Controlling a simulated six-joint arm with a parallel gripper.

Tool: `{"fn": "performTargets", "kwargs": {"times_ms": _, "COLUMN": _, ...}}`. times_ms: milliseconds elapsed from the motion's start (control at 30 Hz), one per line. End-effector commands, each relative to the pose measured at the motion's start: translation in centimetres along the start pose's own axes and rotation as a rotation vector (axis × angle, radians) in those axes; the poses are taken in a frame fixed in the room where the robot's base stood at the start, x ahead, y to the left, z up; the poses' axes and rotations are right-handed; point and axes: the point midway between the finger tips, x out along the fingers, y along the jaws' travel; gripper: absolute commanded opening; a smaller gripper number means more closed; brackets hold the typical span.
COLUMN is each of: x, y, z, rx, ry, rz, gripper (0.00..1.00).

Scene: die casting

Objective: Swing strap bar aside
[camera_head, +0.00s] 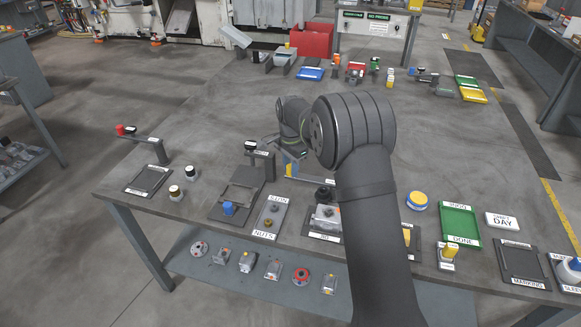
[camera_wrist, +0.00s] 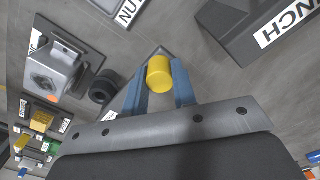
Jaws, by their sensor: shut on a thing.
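My gripper (camera_head: 289,172) is low over the middle of the table, its blue fingers shut on a yellow knob. In the wrist view the yellow knob (camera_wrist: 159,74) sits between the fingertips of my gripper (camera_wrist: 160,85). The strap bar (camera_head: 315,181) appears as a thin grey labelled bar running right from the knob toward a black round knob (camera_head: 324,194). In the wrist view, the gripper hides most of the bar. A grey casting (camera_head: 326,214) sits in the fixture in front of the black knob; the casting also shows in the wrist view (camera_wrist: 50,75).
A plate with nuts (camera_head: 268,217) and a dark punch fixture (camera_head: 240,190) with a blue knob (camera_head: 228,208) stand left of the casting. A blue-yellow round thing (camera_head: 417,200) and a green tray (camera_head: 460,225) stand to the right. The table behind my gripper is largely clear.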

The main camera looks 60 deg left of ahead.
Motion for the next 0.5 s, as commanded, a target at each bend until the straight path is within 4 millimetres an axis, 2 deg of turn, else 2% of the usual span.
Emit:
{"fn": "performTargets", "kwargs": {"times_ms": 167, "x": -0.04, "y": -0.1, "z": -0.29, "rx": 0.002, "ry": 0.005, "rz": -0.006, "gripper": 0.0}}
{"fn": "performTargets", "kwargs": {"times_ms": 200, "x": -0.05, "y": -0.1, "z": -0.3, "rx": 0.001, "ry": 0.005, "rz": -0.007, "gripper": 0.27}}
{"fn": "performTargets", "kwargs": {"times_ms": 300, "x": -0.05, "y": -0.1, "z": -0.29, "rx": 0.001, "ry": 0.005, "rz": -0.006, "gripper": 0.46}}
{"fn": "performTargets", "kwargs": {"times_ms": 500, "x": -0.05, "y": -0.08, "z": -0.19, "rx": 0.0, "ry": 0.004, "rz": -0.005, "gripper": 0.47}}
